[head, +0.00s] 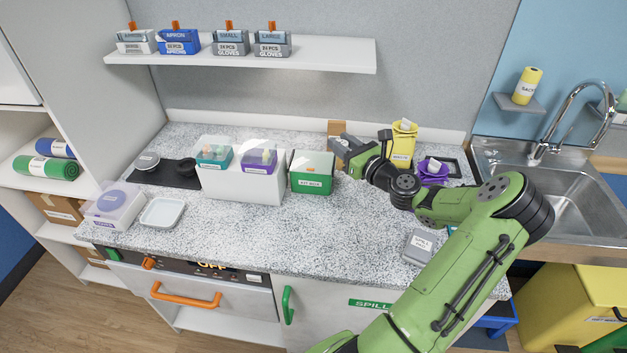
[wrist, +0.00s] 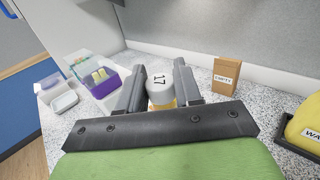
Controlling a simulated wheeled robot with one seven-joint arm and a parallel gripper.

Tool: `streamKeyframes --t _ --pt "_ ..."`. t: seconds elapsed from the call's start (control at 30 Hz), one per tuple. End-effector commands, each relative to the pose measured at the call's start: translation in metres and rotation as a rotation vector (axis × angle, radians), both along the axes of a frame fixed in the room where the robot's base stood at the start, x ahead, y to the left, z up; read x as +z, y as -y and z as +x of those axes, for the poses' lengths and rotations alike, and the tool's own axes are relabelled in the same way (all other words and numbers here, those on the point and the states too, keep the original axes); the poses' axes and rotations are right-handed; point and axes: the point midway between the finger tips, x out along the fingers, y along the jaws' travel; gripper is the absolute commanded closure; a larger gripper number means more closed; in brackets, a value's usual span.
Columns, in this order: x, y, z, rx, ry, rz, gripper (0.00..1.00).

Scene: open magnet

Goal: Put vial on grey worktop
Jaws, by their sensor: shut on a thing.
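The vial (wrist: 160,88) has a white cap marked 17 and a yellowish body. It sits between the two dark fingers of my gripper (wrist: 159,72) in the wrist view, and they are shut on it. In the head view my gripper (head: 342,148) is over the back of the counter, right of the green box; the vial cannot be made out there. The grey speckled worktop (head: 235,240) runs along the counter, with its front middle bare. I cannot tell how high the vial is above it.
A green box (head: 312,180) and a white stand (head: 240,187) with small tubs are left of my gripper. A brown carton (wrist: 226,75) is behind. A yellow container (head: 402,148) and purple item (head: 432,172) stand right. A grey box (head: 419,246) lies near the front.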

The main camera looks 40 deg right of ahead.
Motion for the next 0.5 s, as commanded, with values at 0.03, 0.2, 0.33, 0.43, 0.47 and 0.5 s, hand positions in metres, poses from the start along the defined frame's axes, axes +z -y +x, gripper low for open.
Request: streamKeyframes --t 0.03,0.2,0.33,0.43,0.47,0.5 --pt "-0.023 -0.001 0.001 0.001 0.001 0.008 1.00" --pt "-0.073 -0.001 0.001 0.001 0.003 0.006 1.00" --pt "-0.093 0.000 0.001 0.001 0.002 0.001 1.00" --pt "-0.111 -0.001 0.001 0.001 0.000 0.003 1.00" --pt "-0.118 -0.001 0.001 0.001 0.000 0.003 1.00" --pt "-0.126 -0.001 0.001 0.001 0.001 0.002 1.00"
